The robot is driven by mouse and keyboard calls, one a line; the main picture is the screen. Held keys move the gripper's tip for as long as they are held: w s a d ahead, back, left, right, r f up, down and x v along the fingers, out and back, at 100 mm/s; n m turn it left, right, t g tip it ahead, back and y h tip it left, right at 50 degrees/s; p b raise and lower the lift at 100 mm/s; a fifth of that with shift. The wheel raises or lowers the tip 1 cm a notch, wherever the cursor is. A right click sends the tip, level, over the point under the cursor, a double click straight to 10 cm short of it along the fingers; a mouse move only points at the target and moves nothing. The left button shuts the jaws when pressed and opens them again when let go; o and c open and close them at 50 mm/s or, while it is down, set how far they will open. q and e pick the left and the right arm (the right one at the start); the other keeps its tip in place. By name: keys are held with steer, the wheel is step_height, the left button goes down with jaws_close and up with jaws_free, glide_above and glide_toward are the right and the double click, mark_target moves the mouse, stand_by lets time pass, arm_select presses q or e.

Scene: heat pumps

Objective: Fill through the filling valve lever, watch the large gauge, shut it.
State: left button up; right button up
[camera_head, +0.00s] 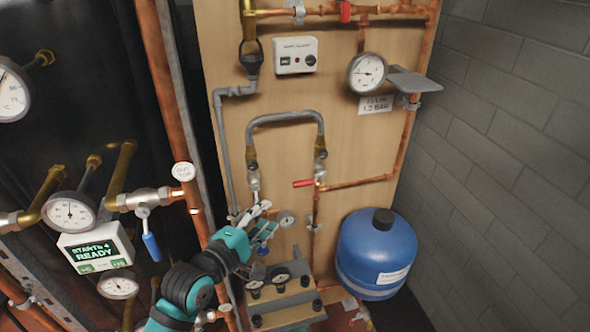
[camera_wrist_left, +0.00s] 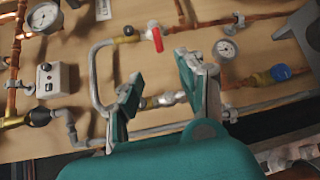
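The large gauge (camera_head: 367,73) is on the wooden board at upper right, above a label reading about 1.2 bar; its needle is too small to read exactly. A red valve lever (camera_head: 303,183) lies roughly horizontal beside the right end of the grey filling hose (camera_head: 285,116). In the left wrist view the red lever (camera_wrist_left: 157,40) is beyond the fingers. My left gripper (camera_head: 262,224) is below and left of that lever, apart from it. Its two fingers (camera_wrist_left: 160,88) are open, with a metal valve fitting (camera_wrist_left: 166,100) seen between them. My right gripper is not in view.
A blue vessel (camera_head: 376,252) stands at lower right. A small shelf (camera_head: 415,80) juts out beside the large gauge. A blue-handled valve (camera_head: 151,246) and a display reading ready (camera_head: 95,252) are at left.

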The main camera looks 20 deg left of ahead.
arm_select(q)
steer(key=p, duration=0.1)
glide_toward(300, 186)
steer(key=p+x, duration=0.1)
steer(key=x, duration=0.9)
steer(key=shift+w+p, duration=0.25)
steer(key=shift+p, duration=0.05)
steer(key=shift+w+f, duration=0.1)
steer(key=shift+w, duration=0.35)
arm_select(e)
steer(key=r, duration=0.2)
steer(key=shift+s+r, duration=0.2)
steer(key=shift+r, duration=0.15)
arm_select(q)
steer(key=shift+d, duration=0.1)
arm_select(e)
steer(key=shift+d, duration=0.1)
arm_select(q)
jaws_close()
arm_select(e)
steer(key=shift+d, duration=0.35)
